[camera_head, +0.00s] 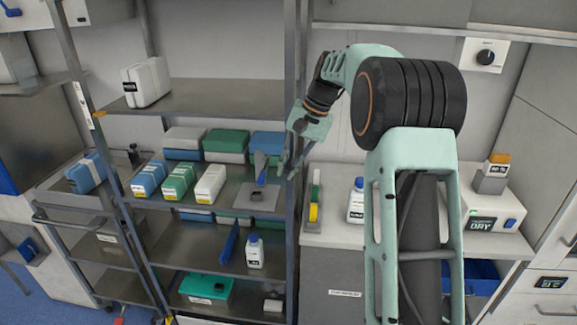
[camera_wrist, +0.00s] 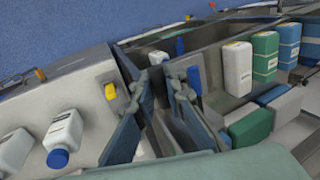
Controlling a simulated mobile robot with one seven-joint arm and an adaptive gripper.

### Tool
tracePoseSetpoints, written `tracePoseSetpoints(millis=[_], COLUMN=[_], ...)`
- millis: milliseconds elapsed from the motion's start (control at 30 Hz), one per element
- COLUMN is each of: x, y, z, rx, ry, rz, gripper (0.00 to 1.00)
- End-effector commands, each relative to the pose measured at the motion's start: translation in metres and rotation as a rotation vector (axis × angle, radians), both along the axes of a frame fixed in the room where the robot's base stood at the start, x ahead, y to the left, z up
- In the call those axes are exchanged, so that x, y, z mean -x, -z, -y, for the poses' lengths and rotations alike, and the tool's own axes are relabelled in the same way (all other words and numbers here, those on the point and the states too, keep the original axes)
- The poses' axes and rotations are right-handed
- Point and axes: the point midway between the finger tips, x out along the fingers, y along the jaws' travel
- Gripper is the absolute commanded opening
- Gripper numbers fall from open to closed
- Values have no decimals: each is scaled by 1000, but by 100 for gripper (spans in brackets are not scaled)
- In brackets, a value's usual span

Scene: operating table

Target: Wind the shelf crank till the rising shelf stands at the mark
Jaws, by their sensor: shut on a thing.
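My gripper (camera_head: 290,160) is at the front right post of the shelf rack, pointing down. In the wrist view its two fingers (camera_wrist: 161,84) are close together, shut on a small pale piece (camera_wrist: 158,58) that I take for the grip of the shelf crank. The rest of the crank is hidden by the fingers, so its angle cannot be told. The upper shelf (camera_head: 215,97), which looks like the rising shelf, carries a white box (camera_head: 147,82) at its left. An orange marker (camera_head: 99,114) is at its left end, beside a pale label strip (camera_head: 83,101) on the left post.
The middle shelf (camera_head: 140,205) holds blue, green and white packs and a grey plate (camera_head: 243,203). A white bottle (camera_head: 255,252) stands on the shelf below. On the right, a counter (camera_head: 330,235) with a blue-capped bottle (camera_head: 356,202) lies close to the rack.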

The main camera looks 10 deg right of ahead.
Motion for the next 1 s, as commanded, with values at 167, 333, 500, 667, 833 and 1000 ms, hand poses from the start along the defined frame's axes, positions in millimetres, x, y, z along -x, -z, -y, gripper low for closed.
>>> tracePoseSetpoints(millis=[167,333,500,667,833,1000], x=[0,0,0,0,2,6], y=[0,0,0,-3,-24,-59], z=[-1,-1,-1,1,8,22], rx=[-2,-2,-1,-1,0,0], ry=[-1,-1,-1,-1,0,2], rz=[2,1,0,1,3,5], gripper=[0,30,30,30,30,30])
